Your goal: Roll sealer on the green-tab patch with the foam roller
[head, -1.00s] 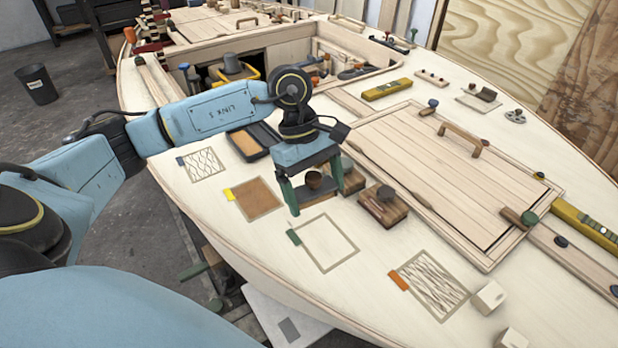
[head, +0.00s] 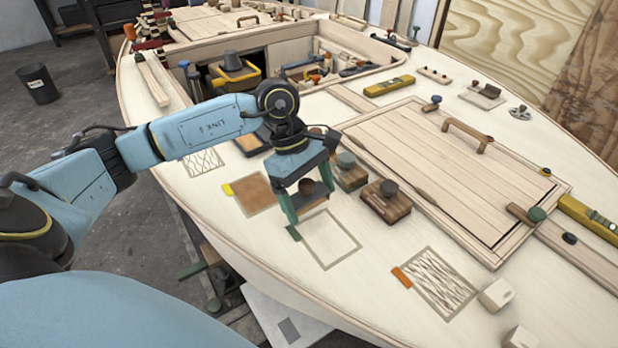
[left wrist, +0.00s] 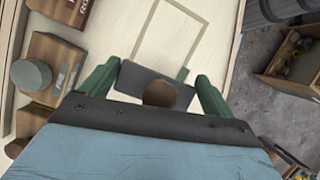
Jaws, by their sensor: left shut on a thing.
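The green-tab patch is a pale, blank square with a tan outline (head: 358,243) on the deck, and its green tab (head: 293,233) is at the upper left corner. The outline also shows in the left wrist view (left wrist: 143,38). My right gripper is not in view.
The yellow-tab brown patch (head: 254,194) and orange-tab wavy patch (head: 438,282) lie either side. A dark tray (head: 264,133) is partly behind my arm.

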